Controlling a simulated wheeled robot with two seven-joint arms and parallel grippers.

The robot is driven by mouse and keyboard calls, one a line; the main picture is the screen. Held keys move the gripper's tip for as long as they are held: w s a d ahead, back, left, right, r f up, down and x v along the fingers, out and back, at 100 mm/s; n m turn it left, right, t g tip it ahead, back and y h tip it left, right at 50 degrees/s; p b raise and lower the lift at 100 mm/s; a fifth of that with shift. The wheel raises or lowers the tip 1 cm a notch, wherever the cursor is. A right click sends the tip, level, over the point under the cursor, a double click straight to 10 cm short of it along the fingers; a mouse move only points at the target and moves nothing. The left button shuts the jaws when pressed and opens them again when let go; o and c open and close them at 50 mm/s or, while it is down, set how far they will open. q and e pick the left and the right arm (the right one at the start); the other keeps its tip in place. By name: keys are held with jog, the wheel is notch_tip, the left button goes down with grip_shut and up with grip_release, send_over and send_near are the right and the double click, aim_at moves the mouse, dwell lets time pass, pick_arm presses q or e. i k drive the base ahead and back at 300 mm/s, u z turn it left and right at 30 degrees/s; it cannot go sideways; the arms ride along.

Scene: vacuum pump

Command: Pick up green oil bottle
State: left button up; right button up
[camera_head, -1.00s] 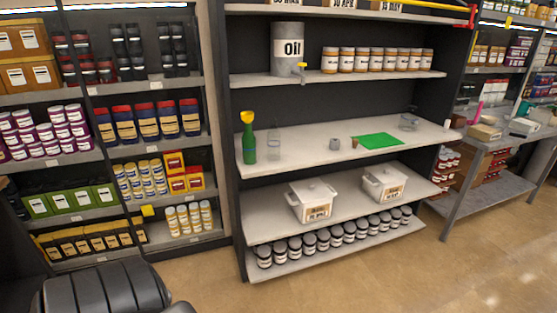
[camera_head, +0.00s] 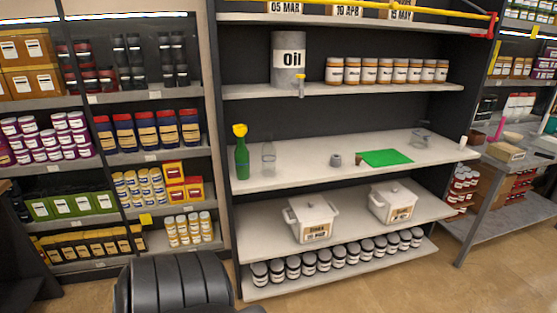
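The green oil bottle (camera_head: 242,161) stands upright at the left end of the middle shelf (camera_head: 310,162). It has a yellow funnel-like top (camera_head: 240,131). A clear bottle (camera_head: 268,158) stands just to its right. Neither of my grippers shows in the head view. A dark ribbed part of mine (camera_head: 172,284) fills the bottom edge, well below and in front of the bottle.
A grey cylinder, a brown piece and a green sheet (camera_head: 385,158) lie further right on the same shelf. Above is a shelf with a grey oil drum (camera_head: 289,60) and jars. Below are white lidded bins (camera_head: 314,220). The floor in front at right (camera_head: 370,280) is clear.

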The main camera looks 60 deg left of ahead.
aim_at(241, 154)
jog(key=z, duration=0.05)
jog(key=i, duration=1.55)
jog(key=u, duration=1.05)
jog(key=i, duration=0.9)
jog(key=u, duration=0.9)
